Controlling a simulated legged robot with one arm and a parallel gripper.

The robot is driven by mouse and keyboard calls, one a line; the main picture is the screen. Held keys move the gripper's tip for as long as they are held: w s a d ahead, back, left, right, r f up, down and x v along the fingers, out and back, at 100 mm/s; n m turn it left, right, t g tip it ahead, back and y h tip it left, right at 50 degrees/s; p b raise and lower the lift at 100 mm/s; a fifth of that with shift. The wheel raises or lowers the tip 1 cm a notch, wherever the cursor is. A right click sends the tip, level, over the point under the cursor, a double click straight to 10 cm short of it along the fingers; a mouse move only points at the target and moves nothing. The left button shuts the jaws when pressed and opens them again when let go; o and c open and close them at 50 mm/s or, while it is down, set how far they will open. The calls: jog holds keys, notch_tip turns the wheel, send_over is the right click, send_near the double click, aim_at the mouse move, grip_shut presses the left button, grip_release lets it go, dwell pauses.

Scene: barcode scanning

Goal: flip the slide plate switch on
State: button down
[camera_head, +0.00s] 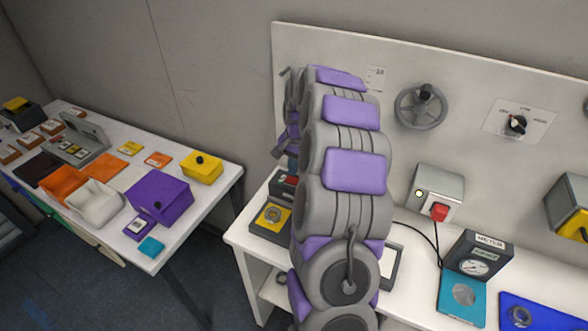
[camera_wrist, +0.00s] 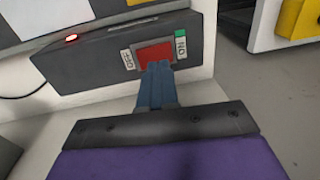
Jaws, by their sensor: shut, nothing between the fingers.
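The slide plate switch (camera_wrist: 156,53) is a red plate set in the face of a dark grey box (camera_wrist: 90,62) in the wrist view. An OFF label (camera_wrist: 128,60) is to the left of the red plate. An ON label (camera_wrist: 181,47) with a green patch is to its right. A small red lamp (camera_wrist: 71,38) glows on the box. My gripper (camera_wrist: 156,68) is shut and empty. Its blue-grey fingertips are right at the lower edge of the red plate and overlap it; I cannot tell whether they touch.
In the head view, a wall panel with a handwheel (camera_head: 422,106) and a rotary knob (camera_head: 516,124) stands behind the white bench. A box with a red button (camera_head: 438,211) and a meter (camera_head: 476,262) are right of my arm. A cluttered table (camera_head: 112,236) is at left.

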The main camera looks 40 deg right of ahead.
aim_at(289, 178)
notch_tip(289, 178, up, 12)
jog(key=w+p, duration=0.1)
jog(key=p, duration=0.1)
jog(key=shift+w+a, duration=0.3)
jog(key=shift+a+f, duration=0.1)
